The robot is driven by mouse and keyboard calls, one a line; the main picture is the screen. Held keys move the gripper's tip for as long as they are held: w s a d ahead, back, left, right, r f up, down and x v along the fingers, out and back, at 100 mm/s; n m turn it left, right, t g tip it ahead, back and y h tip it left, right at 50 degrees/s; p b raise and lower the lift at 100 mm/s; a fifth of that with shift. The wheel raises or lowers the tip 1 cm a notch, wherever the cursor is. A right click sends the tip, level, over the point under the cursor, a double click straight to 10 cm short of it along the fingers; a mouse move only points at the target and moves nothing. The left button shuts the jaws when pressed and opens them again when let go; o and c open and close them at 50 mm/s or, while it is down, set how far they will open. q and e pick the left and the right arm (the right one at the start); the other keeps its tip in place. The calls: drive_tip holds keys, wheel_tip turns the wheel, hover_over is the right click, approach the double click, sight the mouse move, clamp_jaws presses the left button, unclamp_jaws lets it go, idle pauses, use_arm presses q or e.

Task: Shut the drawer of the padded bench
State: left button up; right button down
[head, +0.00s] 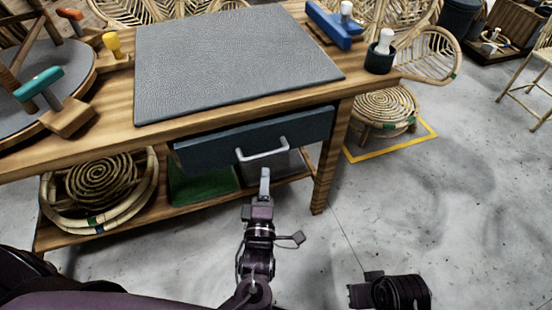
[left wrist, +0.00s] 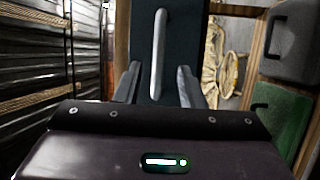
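The padded bench is a wooden workbench (head: 328,165) with a grey textured pad (head: 230,55) on top. Its dark blue-grey drawer (head: 215,148) sits under the top, and its front stands a little out from the bench. A pale bar handle (head: 262,154) is on the drawer front. My left gripper (head: 264,178) is just in front of and below the handle. In the left wrist view my left gripper (left wrist: 158,88) is open, with the handle (left wrist: 159,50) lined up between its fingers. I cannot tell whether they touch. My right arm's end shows at the bottom right, fingers unclear.
A green bin (head: 200,185) and a rattan coil (head: 100,185) are on the lower shelf. Clamps and a blue tool (head: 335,25) lie on the bench top. A rattan stool (head: 383,108) stands to the right. The grey floor (head: 450,210) there is clear.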

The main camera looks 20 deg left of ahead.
sight(266, 153)
use_arm(q)
drive_tip(key=x, duration=0.7)
drive_tip(key=shift+w+a+r, duration=0.2)
drive_tip(key=shift+w, duration=0.1)
drive_tip(key=shift+c, duration=0.5)
clamp_jaws()
